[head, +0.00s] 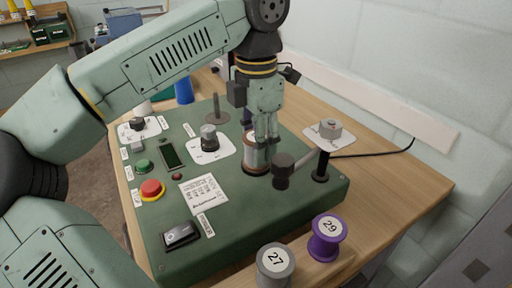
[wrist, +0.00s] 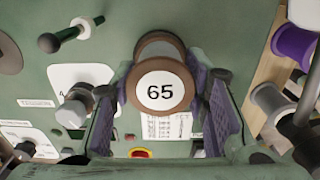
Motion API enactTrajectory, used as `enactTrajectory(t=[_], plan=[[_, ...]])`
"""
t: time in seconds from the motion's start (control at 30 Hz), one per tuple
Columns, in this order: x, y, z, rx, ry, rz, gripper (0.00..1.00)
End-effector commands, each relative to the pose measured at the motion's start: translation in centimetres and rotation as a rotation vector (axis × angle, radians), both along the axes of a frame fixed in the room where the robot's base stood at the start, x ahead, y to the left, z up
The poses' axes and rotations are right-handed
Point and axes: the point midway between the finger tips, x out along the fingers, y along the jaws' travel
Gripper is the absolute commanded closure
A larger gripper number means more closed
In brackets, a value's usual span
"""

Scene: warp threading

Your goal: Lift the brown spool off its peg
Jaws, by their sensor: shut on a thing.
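The brown spool (head: 255,158) has brown flanges, a paler body and a white end label reading 65 in the wrist view (wrist: 160,92). It is upright over the green machine panel. My gripper (head: 265,141) points down from above and is shut on the spool. In the wrist view the two fingers (wrist: 163,105) flank it on its left and right sides. The peg under the spool is hidden. I cannot tell whether the spool's lower flange rests on the panel or is slightly raised.
The green panel (head: 215,225) carries a red button (head: 151,189), knobs and a dark display. A dark-knobbed post (head: 283,170) stands close to the spool's right. A bare peg (head: 216,110) stands behind left. Purple spool 29 (head: 327,238) and grey spool 27 (head: 275,267) stand in front.

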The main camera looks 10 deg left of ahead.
Motion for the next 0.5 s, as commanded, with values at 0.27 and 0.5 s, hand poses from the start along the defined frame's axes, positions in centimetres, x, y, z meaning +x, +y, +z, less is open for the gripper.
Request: enactTrajectory(t=[0.27, 0.5], plan=[[0.0, 0.0, 1.8, 0.0, -0.001, 0.0, 0.79], [0.0, 0.0, 3.5, 0.0, -0.001, 0.0, 0.79]])
